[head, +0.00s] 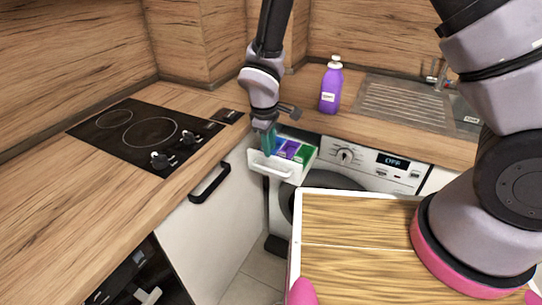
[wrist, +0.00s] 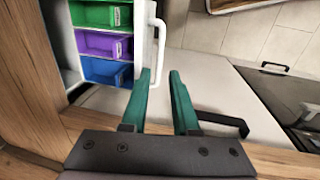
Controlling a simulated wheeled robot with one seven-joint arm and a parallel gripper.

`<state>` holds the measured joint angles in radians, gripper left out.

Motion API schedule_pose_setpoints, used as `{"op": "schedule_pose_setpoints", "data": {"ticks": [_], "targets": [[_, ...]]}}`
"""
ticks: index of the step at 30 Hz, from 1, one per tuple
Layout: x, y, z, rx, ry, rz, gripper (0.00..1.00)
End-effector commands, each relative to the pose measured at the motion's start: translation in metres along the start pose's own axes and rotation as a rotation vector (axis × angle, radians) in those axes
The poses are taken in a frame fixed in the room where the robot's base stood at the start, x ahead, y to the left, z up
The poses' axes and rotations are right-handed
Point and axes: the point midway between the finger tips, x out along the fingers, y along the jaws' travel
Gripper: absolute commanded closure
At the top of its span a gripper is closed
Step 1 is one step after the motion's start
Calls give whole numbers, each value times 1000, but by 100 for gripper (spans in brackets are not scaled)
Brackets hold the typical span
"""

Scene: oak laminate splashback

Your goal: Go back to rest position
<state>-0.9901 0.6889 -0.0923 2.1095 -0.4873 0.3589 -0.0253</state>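My gripper (head: 267,143) is at the left end of the open detergent drawer (head: 270,165) of the washing machine (head: 370,165). In the wrist view its two teal fingers (wrist: 163,100) are apart, with nothing visible between them. The drawer's white handle (wrist: 157,35) shows just beyond the left finger; I cannot tell whether they touch. The drawer holds blue, purple and green compartments (wrist: 102,43). My arm reaches down from the top of the head view.
A purple bottle (head: 330,88) stands on the counter behind the drawer, left of the sink drainer (head: 392,103). A black hob (head: 145,133) is at left. A white cabinet door with a black handle (head: 210,183) is below it. Floor (head: 248,290) shows beneath.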

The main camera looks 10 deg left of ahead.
Motion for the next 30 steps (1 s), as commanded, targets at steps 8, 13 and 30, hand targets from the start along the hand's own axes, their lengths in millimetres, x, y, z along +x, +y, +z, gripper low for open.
{"op": "schedule_pose_setpoints", "data": {"ticks": [8, 13, 30], "targets": [[-11, 0, 1, -1, -1, 0, 72], [-11, 0, 1, 0, -1, 0, 72], [-194, 141, 115, 682, 157, -9, 72]]}}
